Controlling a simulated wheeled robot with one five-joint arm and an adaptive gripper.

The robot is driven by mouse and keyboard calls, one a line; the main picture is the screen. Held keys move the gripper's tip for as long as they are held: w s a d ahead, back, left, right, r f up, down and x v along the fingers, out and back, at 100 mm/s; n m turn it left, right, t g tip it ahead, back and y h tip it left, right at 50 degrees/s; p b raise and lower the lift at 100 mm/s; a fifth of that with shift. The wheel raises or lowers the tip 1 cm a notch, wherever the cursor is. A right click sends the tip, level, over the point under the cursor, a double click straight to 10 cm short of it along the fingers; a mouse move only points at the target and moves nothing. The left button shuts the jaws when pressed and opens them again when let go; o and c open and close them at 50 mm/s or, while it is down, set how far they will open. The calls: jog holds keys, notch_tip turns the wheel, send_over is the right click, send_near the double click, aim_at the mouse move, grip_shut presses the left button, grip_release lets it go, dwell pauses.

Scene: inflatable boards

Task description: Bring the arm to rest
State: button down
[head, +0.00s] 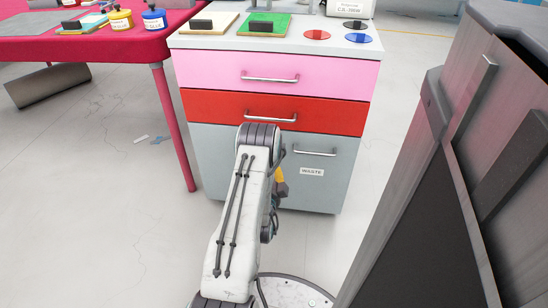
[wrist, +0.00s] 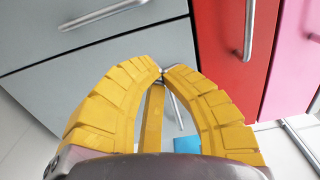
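My arm (head: 240,215) rises from the bottom of the head view and bends over at its top in front of the drawer cabinet. My gripper (head: 280,185) hangs down behind the arm there, with only a bit of yellow finger showing. A thin silvery piece shows just behind the tips. The cabinet's grey front (wrist: 110,55) lies beyond the fingers.
Two boards with black blocks lie on top. A red table (head: 95,45) with bottles stands left. A large grey unit (head: 445,170) stands close on the right.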

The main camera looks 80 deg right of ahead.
jog(key=shift+s+a, duration=0.1)
jog(key=shift+a, duration=1.1)
